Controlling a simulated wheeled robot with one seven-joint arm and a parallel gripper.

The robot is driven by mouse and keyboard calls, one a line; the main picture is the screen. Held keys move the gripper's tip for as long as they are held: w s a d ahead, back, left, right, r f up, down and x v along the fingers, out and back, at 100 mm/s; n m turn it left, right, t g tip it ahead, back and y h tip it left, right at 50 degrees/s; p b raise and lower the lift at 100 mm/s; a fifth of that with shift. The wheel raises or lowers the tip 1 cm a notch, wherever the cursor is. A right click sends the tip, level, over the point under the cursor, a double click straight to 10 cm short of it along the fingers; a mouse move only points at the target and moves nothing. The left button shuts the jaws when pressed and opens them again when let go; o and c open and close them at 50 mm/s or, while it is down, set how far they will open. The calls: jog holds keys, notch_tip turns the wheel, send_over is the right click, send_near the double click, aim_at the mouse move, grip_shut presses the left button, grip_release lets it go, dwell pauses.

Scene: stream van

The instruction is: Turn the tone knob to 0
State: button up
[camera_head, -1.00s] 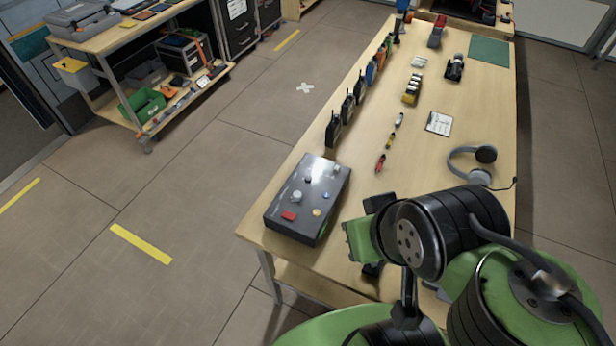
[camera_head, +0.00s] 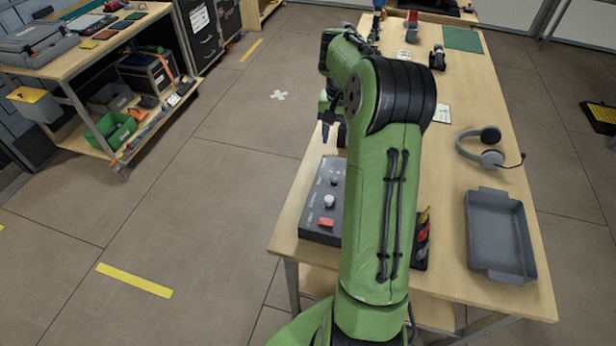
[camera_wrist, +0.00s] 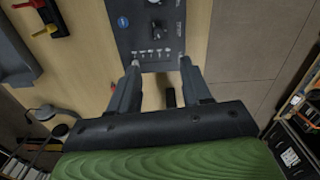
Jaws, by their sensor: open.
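The dark control box (camera_head: 312,226) stands on the near left part of the bench, partly hidden behind my arm. In the head view it shows a light grey knob (camera_head: 329,201), a smaller dark knob (camera_head: 334,181) and a red button (camera_head: 326,222). In the wrist view the box (camera_wrist: 187,42) shows a dark knob (camera_wrist: 158,32), a blue button (camera_wrist: 123,22) and a row of small light controls. I cannot read which knob is marked tone. My gripper (camera_wrist: 158,63) is open and empty, its fingertips apart near the box's edge in that view.
A grey tray (camera_head: 476,258) and a headset (camera_head: 484,150) lie on the bench (camera_head: 447,255), right of my arm. Red and yellow items in a dark holder (camera_head: 422,240) stand close beside my arm. A cart (camera_head: 110,35) stands at the left.

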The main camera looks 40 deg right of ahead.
aim_at(335, 180)
jog(key=f+b, duration=0.2)
jog(key=f, duration=0.5)
jog(key=f+b, duration=0.1)
jog(key=f, duration=0.7)
jog(key=shift+s+d+f+b, duration=0.1)
jog(key=shift+s+f+b, duration=0.1)
jog(key=shift+b, duration=0.2)
grip_shut()
